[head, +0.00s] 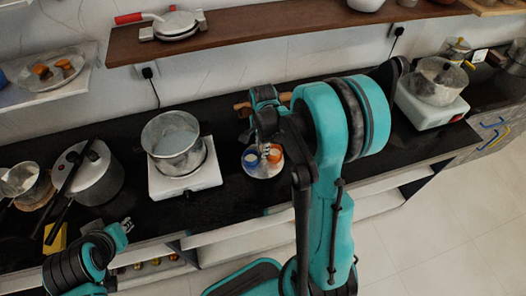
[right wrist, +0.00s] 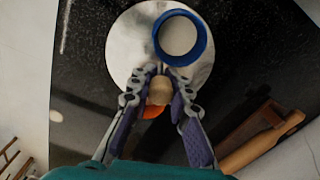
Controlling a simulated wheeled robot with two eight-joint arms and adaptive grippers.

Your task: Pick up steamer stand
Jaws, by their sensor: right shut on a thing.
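My right gripper (right wrist: 160,72) reaches down over a round silvery plate (right wrist: 123,45), its fingers closed around a small tan, rounded piece (right wrist: 159,91). An orange part (right wrist: 153,112) shows just below that piece. In the head view the plate (head: 259,173) lies on the black counter, with my right gripper (head: 264,148) over it. I cannot tell which of these is the steamer stand, or whether the held piece touches the plate. My left gripper (head: 124,226) is at the counter's front edge, away from the plate; its finger opening is unclear.
A blue-rimmed cup (right wrist: 180,37) is on the plate beside my right fingers. A wooden roller (right wrist: 262,140) lies nearby. A pot (head: 172,145) stands on a white stove (head: 185,181) left of the plate. A pressure cooker (head: 97,180) is farther left. A brown shelf (head: 270,28) runs above.

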